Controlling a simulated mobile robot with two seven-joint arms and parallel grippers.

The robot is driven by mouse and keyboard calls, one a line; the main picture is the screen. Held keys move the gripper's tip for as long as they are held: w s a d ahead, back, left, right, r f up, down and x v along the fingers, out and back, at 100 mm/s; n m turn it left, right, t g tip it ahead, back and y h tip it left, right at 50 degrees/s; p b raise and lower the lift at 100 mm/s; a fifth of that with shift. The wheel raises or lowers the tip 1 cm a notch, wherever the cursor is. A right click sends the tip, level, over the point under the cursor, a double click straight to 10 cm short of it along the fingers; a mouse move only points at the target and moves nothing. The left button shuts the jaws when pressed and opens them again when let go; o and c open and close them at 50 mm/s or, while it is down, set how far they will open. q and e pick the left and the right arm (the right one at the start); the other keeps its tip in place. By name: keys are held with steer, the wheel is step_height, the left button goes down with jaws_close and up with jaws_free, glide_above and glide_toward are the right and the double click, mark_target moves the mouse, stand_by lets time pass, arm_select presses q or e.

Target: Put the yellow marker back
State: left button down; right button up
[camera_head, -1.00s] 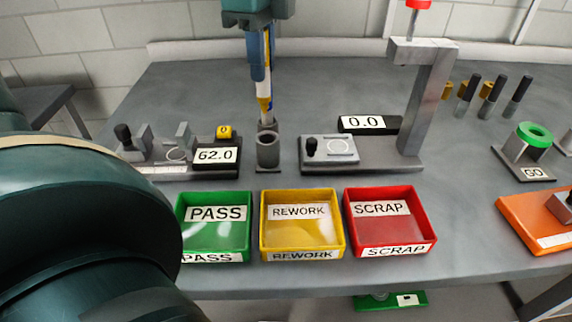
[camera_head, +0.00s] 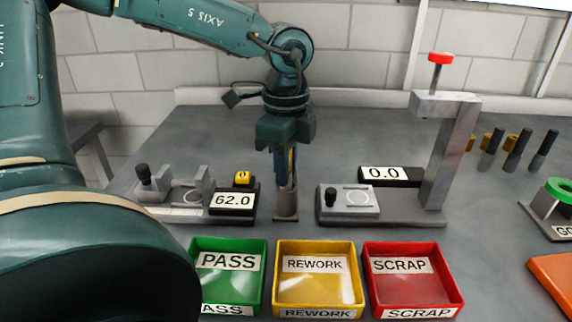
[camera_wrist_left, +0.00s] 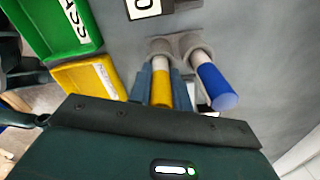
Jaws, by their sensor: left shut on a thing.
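My left gripper (camera_head: 285,168) points straight down over the grey marker holder (camera_head: 286,204), left of the middle of the bench. In the left wrist view its blue fingers (camera_wrist_left: 160,92) are shut on the yellow marker (camera_wrist_left: 160,84), one on each side. The marker's white end goes into one grey cup of the holder (camera_wrist_left: 160,46); how deep is hidden. A blue marker (camera_wrist_left: 214,84) stands in the cup beside it. In the head view the gripper mostly hides both markers. My right gripper is not in view.
The green PASS (camera_head: 228,262), yellow REWORK (camera_head: 315,264) and red SCRAP (camera_head: 401,264) trays stand in front. A gauge reading 62.0 (camera_head: 232,201) is left of the holder. A press stand (camera_head: 448,150) with a 0.0 display (camera_head: 384,174) is right of it.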

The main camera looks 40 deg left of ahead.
arm_select(q)
steer(key=shift+f+b, duration=0.2)
steer(key=shift+b, duration=0.1)
steer(key=c, duration=1.3)
jaws_free()
steer(key=shift+r, duration=0.15)
steer(key=shift+r+p, duration=0.25)
steer(key=shift+p, duration=0.25)
step_height(320, 180, up, 12)
steer(key=shift+f+p, duration=0.15)
steer(key=shift+p, duration=0.2)
